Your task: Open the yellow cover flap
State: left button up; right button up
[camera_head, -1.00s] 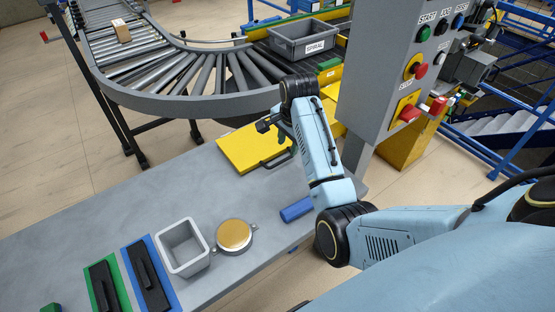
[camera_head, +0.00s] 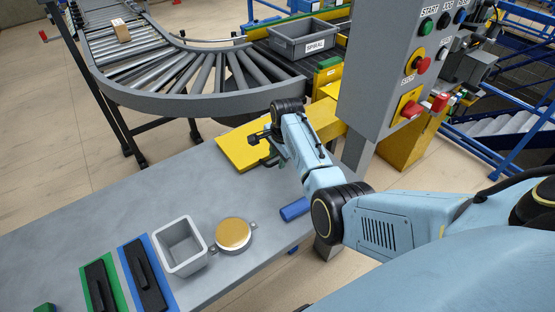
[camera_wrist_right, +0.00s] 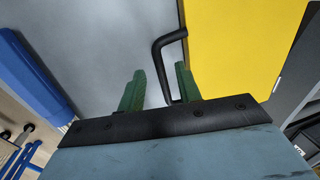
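The yellow cover flap (camera_head: 238,152) lies flat at the far end of the grey table in the head view. In the right wrist view it (camera_wrist_right: 235,40) fills the upper right, with a black bar handle (camera_wrist_right: 158,55) at its edge. My right gripper (camera_head: 268,150) is at the flap's near right edge, with its open green fingers (camera_wrist_right: 158,82) on either side of the handle's lower part. The handle is nearer the right finger; I cannot tell whether they touch. In the head view the gripper mostly hides the handle. My left gripper is out of view.
A grey control box (camera_head: 385,75) with buttons stands right of my arm. A blue cylinder (camera_head: 294,210), a round gold-topped part (camera_head: 233,234) and an empty grey bin (camera_head: 180,262) are nearer on the table.

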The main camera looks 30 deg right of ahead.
jog(key=shift+f, duration=0.4)
grip_shut()
